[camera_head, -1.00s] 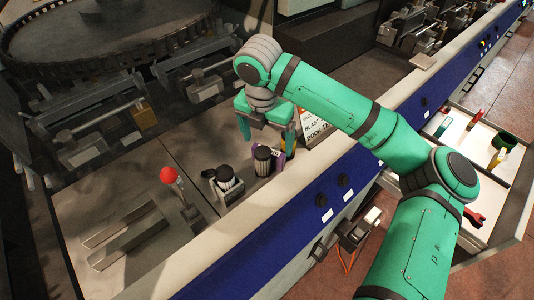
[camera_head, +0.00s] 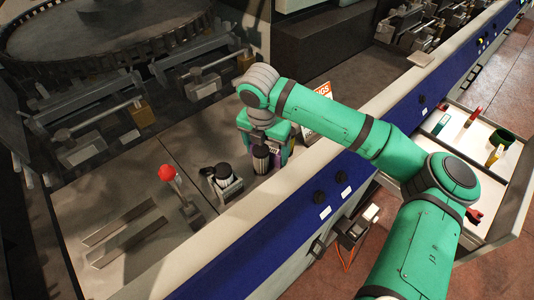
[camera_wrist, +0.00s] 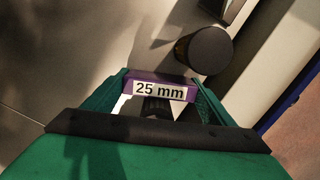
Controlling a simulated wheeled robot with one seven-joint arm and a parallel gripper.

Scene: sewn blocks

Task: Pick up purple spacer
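The purple spacer (camera_wrist: 160,91) carries a white label reading "25 mm" in the wrist view. In the head view only a small purple part (camera_head: 276,160) shows, behind a dark ribbed cylinder. My gripper (camera_wrist: 160,82) is down at the spacer, with one green finger at each end of it. The fingertips are at or very near the spacer's ends. I cannot tell whether they press on it. In the head view my gripper (camera_head: 268,147) is low behind the dark cylinder, which hides part of the finger gap.
The dark cylinder (camera_head: 261,159) stands close beside my gripper, also in the wrist view (camera_wrist: 205,51). Another dark cylinder in a metal holder (camera_head: 224,178) and a red-knobbed lever (camera_head: 168,173) stand to the left. A sign (camera_head: 318,110) stands close right. A white tray (camera_head: 485,200) lies far right.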

